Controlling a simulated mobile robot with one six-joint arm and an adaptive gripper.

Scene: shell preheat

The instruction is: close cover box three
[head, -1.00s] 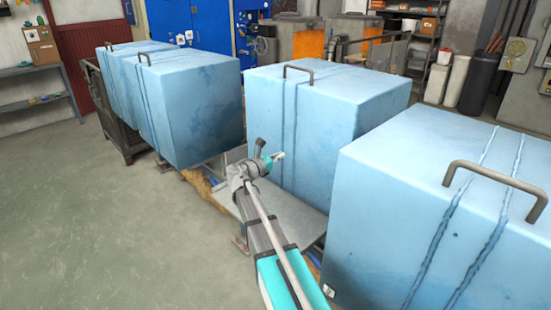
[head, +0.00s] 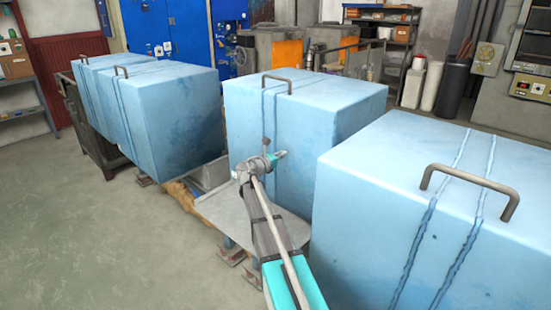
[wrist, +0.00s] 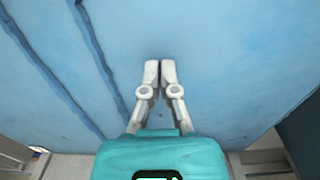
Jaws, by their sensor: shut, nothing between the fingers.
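Several large light-blue box covers with grey handles stand in a row. I cannot tell from any label which one is box three. The middle cover (head: 330,115) has its handle (head: 277,82) on top near its left edge. The near right cover (head: 375,215) has a larger handle (head: 470,188). Two more covers (head: 180,115) stand at the left. My gripper (head: 283,153) is in front of the lower front face of the middle cover. In the wrist view my gripper (wrist: 160,66) has its fingers together and empty, pointing at a blue face (wrist: 215,60) with dark vertical grooves.
A grey metal plate (head: 228,217) lies below my arm, before the middle cover. Open floor (head: 90,225) is at the left. Blue cabinets (head: 180,28), orange-sided machines (head: 287,50) and shelves (head: 390,22) stand at the back.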

